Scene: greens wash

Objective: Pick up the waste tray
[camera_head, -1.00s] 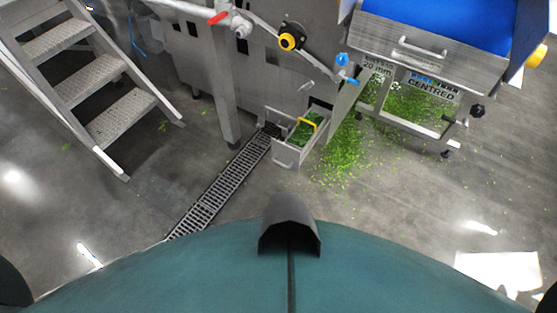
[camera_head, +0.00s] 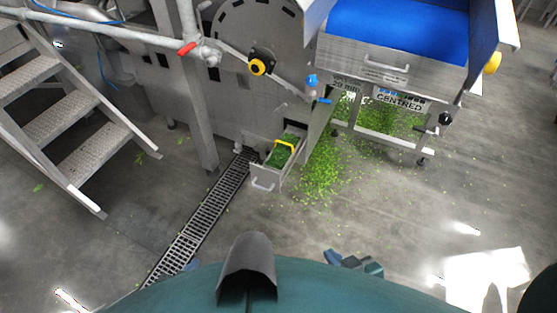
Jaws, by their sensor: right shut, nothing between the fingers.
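The waste tray (camera_head: 267,175) is a small metal drawer-like box with a front handle, low at the foot of the machine. Chopped greens (camera_head: 278,157) lie in it, and a yellow bar handle (camera_head: 285,145) spans its top. My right gripper (camera_head: 352,263) shows as blue-grey parts at the edge of my teal body, well nearer to me than the tray and touching nothing visible; it is shut and empty. A small bluish part of my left gripper (camera_head: 190,266) peeks out over the drain; its fingers are too hidden to judge.
A slotted floor drain (camera_head: 205,215) runs from the tray toward me. Spilled greens (camera_head: 322,175) lie right of the tray. Metal steps (camera_head: 75,115) stand left, and a blue conveyor (camera_head: 400,30) at upper right.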

